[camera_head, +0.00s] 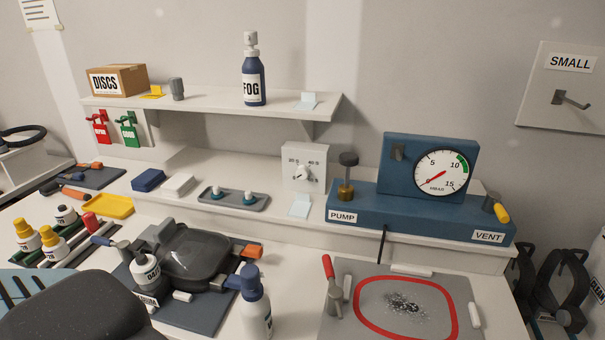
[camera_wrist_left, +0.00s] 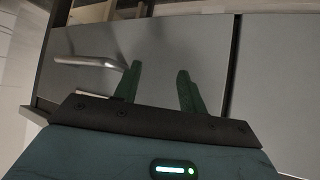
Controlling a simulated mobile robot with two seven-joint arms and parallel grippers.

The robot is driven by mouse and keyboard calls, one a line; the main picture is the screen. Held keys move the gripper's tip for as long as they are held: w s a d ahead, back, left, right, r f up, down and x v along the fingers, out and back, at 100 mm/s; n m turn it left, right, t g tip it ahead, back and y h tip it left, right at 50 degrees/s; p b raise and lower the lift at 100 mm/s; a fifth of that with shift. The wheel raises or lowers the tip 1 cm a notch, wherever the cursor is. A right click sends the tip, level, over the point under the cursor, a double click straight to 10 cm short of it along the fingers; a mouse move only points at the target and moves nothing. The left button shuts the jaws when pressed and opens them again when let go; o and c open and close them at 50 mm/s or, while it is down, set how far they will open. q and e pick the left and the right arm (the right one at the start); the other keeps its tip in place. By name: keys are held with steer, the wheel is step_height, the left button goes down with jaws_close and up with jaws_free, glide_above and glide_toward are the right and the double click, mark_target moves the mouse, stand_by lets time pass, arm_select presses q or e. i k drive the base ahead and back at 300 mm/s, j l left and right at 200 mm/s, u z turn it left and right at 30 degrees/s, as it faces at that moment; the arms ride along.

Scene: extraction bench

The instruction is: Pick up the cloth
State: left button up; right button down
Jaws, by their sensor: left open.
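No cloth is labelled. A dark blue folded block (camera_head: 148,180) and a white folded block (camera_head: 178,185) lie side by side on the bench, left of the middle; either could be a folded cloth, and I cannot tell which. My left gripper (camera_wrist_left: 160,69) shows in the left wrist view with its two green fingers apart and nothing between them. It faces a grey cabinet front (camera_wrist_left: 205,45) with a bar handle (camera_wrist_left: 90,61), away from both blocks. My right gripper is in neither view.
A grey tray (camera_head: 261,205) with two small items stands right of the blocks. A shelf (camera_head: 215,101) above bears a FOG bottle (camera_head: 253,80) and a DISCS box (camera_head: 118,79). A spray bottle (camera_head: 257,312), a dark lidded device (camera_head: 198,258) and a blue gauge unit (camera_head: 420,212) crowd the bench.

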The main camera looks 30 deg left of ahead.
mark_target(180, 183)
steer(key=k, duration=0.4)
steer(key=k+j+u, duration=0.1)
steer(key=u, duration=1.5)
steer(key=z, duration=1)
steer(key=k+j, duration=0.1)
